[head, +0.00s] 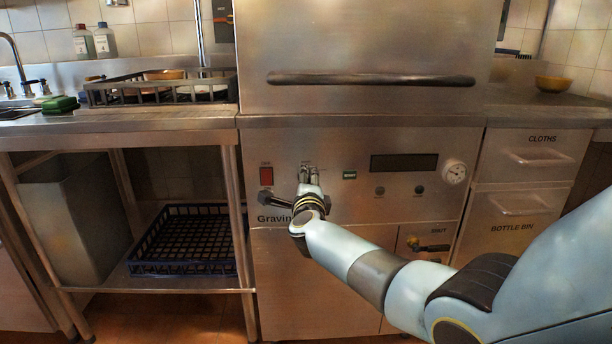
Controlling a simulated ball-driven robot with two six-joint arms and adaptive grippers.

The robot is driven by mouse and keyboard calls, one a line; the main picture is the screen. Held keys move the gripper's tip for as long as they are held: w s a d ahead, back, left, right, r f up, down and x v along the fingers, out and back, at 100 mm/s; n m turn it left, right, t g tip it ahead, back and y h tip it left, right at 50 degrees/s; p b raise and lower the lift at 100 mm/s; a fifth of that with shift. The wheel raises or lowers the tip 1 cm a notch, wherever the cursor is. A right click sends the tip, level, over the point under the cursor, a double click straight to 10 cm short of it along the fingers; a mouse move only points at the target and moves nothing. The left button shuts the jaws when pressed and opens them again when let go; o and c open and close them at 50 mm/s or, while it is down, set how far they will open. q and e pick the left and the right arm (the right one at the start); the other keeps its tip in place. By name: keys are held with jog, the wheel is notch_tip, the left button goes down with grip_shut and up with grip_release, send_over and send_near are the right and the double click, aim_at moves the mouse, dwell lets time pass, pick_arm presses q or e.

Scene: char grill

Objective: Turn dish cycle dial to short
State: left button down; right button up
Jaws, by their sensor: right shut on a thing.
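The dishwasher's steel control panel (395,205) is below the big hood. My right gripper (309,179) is up against the left part of this panel, its arm reaching in from the lower right. It is shut on the cycle dial, which is mostly hidden behind the fingers. Small labels show around the top of the gripper but are too small to read, so I cannot tell which setting the dial points to. My left gripper is not in view.
The hood handle (370,80) is above. A dish rack (160,92) stands on the left counter.

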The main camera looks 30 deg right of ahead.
jog(key=shift+f+n+p, duration=0.1)
jog(key=shift+n+p, duration=0.3)
jog(key=shift+n, duration=0.7)
jog(key=o, duration=1.1)
jog(key=shift+o, duration=0.2)
jog(key=v, duration=1.2)
jog(key=shift+s, duration=0.1)
